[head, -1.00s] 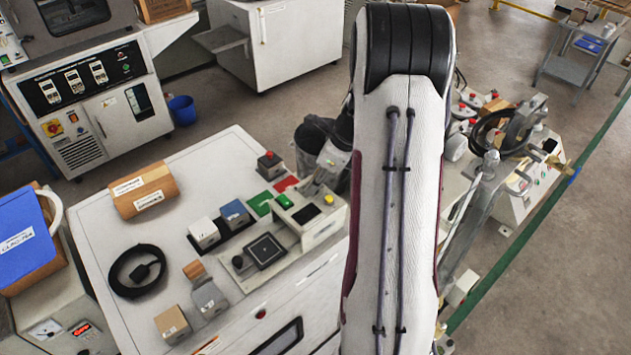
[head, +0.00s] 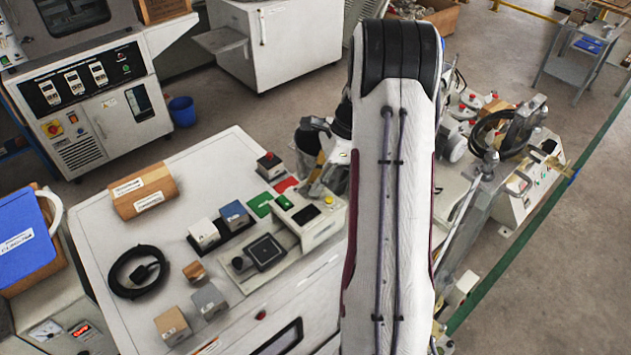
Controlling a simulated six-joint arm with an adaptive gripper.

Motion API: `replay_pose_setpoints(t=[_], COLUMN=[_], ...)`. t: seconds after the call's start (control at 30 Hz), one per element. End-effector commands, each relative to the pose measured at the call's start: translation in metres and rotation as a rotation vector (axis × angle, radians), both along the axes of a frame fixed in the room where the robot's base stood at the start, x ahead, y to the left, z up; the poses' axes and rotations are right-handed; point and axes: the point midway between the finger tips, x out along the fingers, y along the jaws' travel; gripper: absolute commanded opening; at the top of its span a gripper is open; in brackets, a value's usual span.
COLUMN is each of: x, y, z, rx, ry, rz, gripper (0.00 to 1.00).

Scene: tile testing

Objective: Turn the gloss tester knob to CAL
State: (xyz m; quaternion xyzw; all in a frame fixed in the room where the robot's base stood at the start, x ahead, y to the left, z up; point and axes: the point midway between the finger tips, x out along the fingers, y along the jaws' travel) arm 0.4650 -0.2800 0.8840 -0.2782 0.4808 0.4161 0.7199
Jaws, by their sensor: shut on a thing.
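The gloss tester (head: 322,231) is a pale box with a dark screen, a green button and a small yellow dot on top. It stands at the right side of the white bench. My gripper (head: 316,190) is at the back edge of the tester's top, partly hidden by my arm. It is shut on the tester's knob, which its fingers cover. The knob's pointer and the CAL mark are too small or hidden to read.
A black square pad (head: 265,252) lies in front of the tester. Small sample blocks (head: 204,234), a black cable coil (head: 138,271) and a wooden block (head: 142,190) are on the bench.

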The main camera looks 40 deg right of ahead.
Motion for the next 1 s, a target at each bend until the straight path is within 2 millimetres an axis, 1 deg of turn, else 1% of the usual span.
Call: replay_pose_setpoints(t=[0.27,0.3,0.33,0.77,1.0], x=[-0.0004,-0.0004,-0.0004,-0.0002,-0.0011], y=[-0.0002,-0.0002,-0.0002,0.0001,0.0005], z=[-0.0007,-0.0007,-0.0007,-0.0001,-0.0002], rx=[0.000,0.000,0.000,0.000,0.000], ry=[0.001,0.001,0.001,0.000,0.002], rz=[0.000,0.000,0.000,-0.009,-0.083], gripper=[0.00,0.29,0.35,0.35,0.35])
